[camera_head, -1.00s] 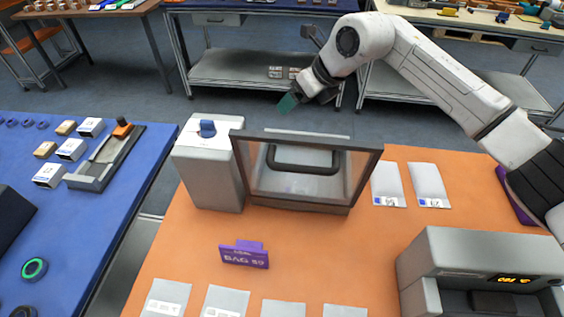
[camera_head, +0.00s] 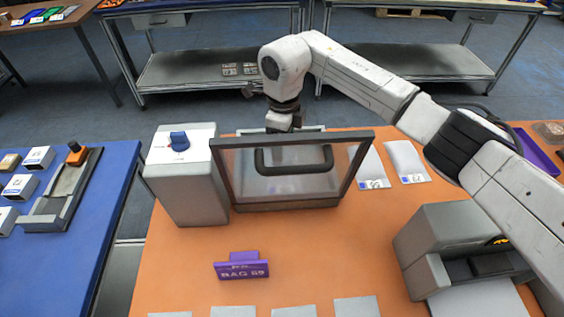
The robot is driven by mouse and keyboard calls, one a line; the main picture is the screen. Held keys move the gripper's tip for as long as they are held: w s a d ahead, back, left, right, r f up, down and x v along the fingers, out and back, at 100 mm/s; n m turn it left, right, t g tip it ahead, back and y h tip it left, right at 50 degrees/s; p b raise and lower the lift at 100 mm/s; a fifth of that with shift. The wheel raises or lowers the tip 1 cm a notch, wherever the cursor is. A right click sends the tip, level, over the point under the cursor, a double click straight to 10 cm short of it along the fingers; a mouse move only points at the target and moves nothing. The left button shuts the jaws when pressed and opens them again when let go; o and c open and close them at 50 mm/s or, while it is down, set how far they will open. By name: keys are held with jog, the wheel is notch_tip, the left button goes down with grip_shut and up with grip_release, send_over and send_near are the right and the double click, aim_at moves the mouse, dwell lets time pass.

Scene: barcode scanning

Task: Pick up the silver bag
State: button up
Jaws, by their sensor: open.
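Several flat silver-grey bags lie on the orange table. Two with printed labels, one bag (camera_head: 371,168) and another bag (camera_head: 405,160), lie right of the clear-fronted machine (camera_head: 290,205). A row, including one bag (camera_head: 357,307) and another bag (camera_head: 233,312), is cut off at the bottom edge. I cannot tell which one the task means. My gripper (camera_head: 283,122) points down just behind the machine's framed clear panel with its black handle (camera_head: 293,160). It is open, its fingertips mostly hidden by the panel, and I see nothing held.
A grey box with a blue knob (camera_head: 180,185) stands left of the machine. A grey device (camera_head: 440,245) with a display is at right, partly behind my arm. The blue table (camera_head: 95,215) lies left, across a gap.

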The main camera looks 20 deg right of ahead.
jog(key=f, duration=0.2)
jog(key=f+p, duration=0.1)
jog(key=f, duration=0.1)
jog(key=shift+s+d+f, duration=0.15)
jog(key=shift+d+f, duration=0.05)
jog(key=shift+f, duration=0.2)
jog(key=shift+c, duration=0.3)
jog(key=c, duration=1.2)
jog(key=shift+r, duration=0.1)
jog(key=shift+r, duration=0.1)
notch_tip(320, 180, up, 18)
jog(key=shift+f+b, duration=0.15)
jog(key=shift+b, duration=1.1)
